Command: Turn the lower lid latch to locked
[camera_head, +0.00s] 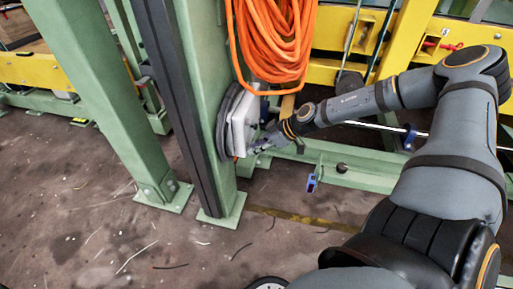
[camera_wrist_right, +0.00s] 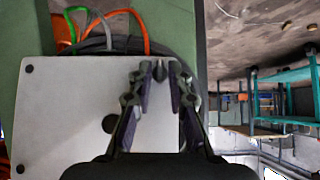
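The inverter box (camera_head: 241,124) is a pale, flat unit fixed to the side of a green post. Its light grey lid (camera_wrist_right: 70,110) fills the left of the right wrist view, with a dark round knob (camera_wrist_right: 110,123) in its middle and small dark fasteners near its left corners. A small dark latch (camera_wrist_right: 158,70) shows at the lid's edge. My right gripper (camera_wrist_right: 160,72) has its two fingers apart, one on each side of this latch; I cannot tell whether they touch it. In the head view my right gripper (camera_head: 260,145) is at the box's right side. My left gripper is not in view.
A coiled orange cable (camera_head: 275,40) hangs just above the box. The green post (camera_head: 200,80) stands beside and behind it. A low green beam (camera_head: 365,165) and yellow rails (camera_head: 375,35) lie to the right.

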